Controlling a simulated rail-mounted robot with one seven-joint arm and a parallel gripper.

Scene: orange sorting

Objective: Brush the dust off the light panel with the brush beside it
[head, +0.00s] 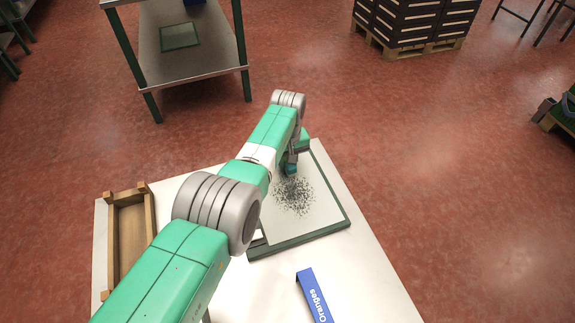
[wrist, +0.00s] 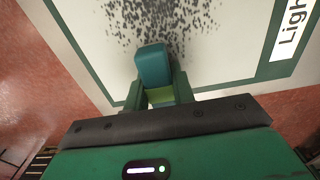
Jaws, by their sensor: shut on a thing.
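The light panel (head: 322,212) is a pale plate with a dark green frame, lying on the white table. Dark specks of dust (head: 293,196) form a patch on its middle; they also show in the wrist view (wrist: 165,22). My gripper (wrist: 158,94) is shut on the brush (wrist: 153,64), of which a teal block shows between and beyond the fingers. In the head view the brush (head: 291,169) is low over the panel's far part, at the far edge of the dust. I cannot tell whether it touches the panel. Its bristles are not clearly visible.
A wooden tray (head: 111,235) lies on the table (head: 365,270) at the left, partly hidden by my arm. A blue "Oranges" sign (head: 313,295) stands at the front. A metal bench (head: 205,60) and stacked dark crates (head: 410,22) stand beyond, across open red floor.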

